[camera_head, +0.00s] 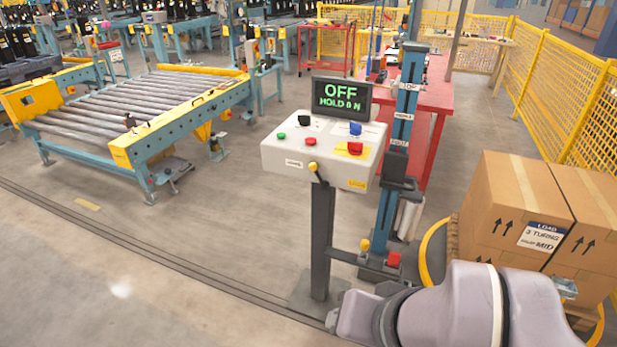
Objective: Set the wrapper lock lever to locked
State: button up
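The stretch wrapper's control box (322,150) stands on a dark post in the middle. Its display (342,97) reads OFF and HOLD 0 N. A short lever with a yellow knob (313,167) sits at the box's front edge, near a small label too small to read. Lower down, at the mast (396,125) foot, are a yellow knob (365,245) and a red block (394,258). I cannot tell which of these is the lock lever or its setting. My arm crosses the bottom right; I cannot make out my gripper's fingers.
Cartons (515,205) labelled LOAD stand at the right beside a yellow ring (430,250). A red table (430,97) is behind the mast, and a yellow fence (575,95) runs along the right. A roller conveyor (150,100) is at the left. The floor left of the post is clear.

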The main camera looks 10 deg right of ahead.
aim_at(325, 185)
jog(key=i+j+z, duration=0.4)
jog(key=j, duration=0.25)
jog(key=i+j+z, duration=0.2)
jog(key=j, duration=0.15)
jog(key=i+j+z, duration=0.2)
jog(key=j, duration=0.2)
jog(key=j+z, duration=0.2)
jog(key=j, duration=0.2)
jog(key=k+j, duration=0.1)
jog(key=k, duration=0.1)
